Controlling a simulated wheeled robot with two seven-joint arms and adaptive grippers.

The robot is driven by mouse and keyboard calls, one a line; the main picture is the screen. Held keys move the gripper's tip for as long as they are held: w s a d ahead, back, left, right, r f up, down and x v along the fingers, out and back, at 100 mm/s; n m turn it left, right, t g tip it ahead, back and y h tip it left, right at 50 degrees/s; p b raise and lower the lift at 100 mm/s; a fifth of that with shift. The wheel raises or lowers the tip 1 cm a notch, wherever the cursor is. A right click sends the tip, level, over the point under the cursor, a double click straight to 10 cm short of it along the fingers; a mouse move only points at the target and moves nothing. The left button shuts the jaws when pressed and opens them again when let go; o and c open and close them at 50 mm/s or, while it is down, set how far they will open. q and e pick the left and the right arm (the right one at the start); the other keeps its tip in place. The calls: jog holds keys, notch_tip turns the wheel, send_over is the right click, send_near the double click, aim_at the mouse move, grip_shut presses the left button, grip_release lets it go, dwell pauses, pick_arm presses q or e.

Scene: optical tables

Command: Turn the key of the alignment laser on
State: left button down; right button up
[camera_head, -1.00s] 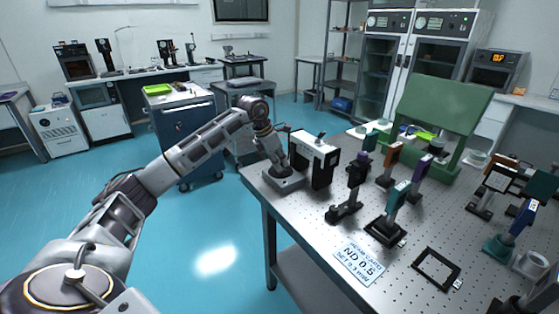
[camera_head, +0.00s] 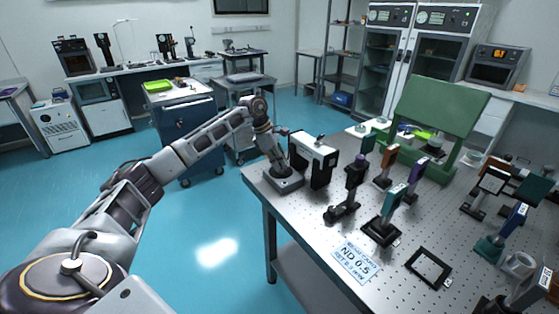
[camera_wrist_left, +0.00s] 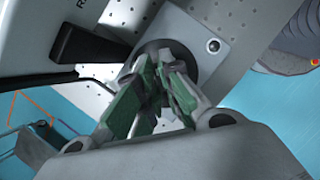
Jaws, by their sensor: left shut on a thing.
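A low grey box (camera_head: 284,182) sits at the near left corner of the perforated optical table. In the left wrist view its grey top (camera_wrist_left: 225,25) carries a dark round disc (camera_wrist_left: 205,65) and a small round indicator (camera_wrist_left: 213,46). My left gripper (camera_head: 281,168) reaches down onto this box. In the left wrist view its fingertips (camera_wrist_left: 166,62) are closed together over the disc. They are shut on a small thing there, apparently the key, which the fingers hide. Its turn angle cannot be seen. My right gripper is not in view.
A white and black box (camera_head: 314,158) stands close beside the grey box; its black lever (camera_wrist_left: 88,48) is near my fingers. Several optic mounts (camera_head: 382,222), a label card (camera_head: 355,262) and a green board (camera_head: 440,112) occupy the table. Open floor lies left.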

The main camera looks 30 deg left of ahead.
pick_arm(q)
jog(key=m, duration=0.1)
jog(key=m+g+p, duration=0.1)
jog(key=m, duration=0.1)
jog(key=shift+w+r+h, duration=0.15)
jog(key=shift+h, duration=0.15)
jog(key=m+g, duration=0.1)
jog(key=m, duration=0.2)
jog(key=shift+w+m+p, duration=0.1)
jog(key=shift+m+p, duration=0.2)
jog(key=shift+m+g, duration=0.6)
jog(key=shift+m, duration=1.2)
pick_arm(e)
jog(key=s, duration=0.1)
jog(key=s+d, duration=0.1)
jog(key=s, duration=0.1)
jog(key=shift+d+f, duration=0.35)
pick_arm(q)
jog(key=shift+g, duration=0.3)
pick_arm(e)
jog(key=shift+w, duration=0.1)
pick_arm(q)
jog(key=c, duration=1.6)
grip_release()
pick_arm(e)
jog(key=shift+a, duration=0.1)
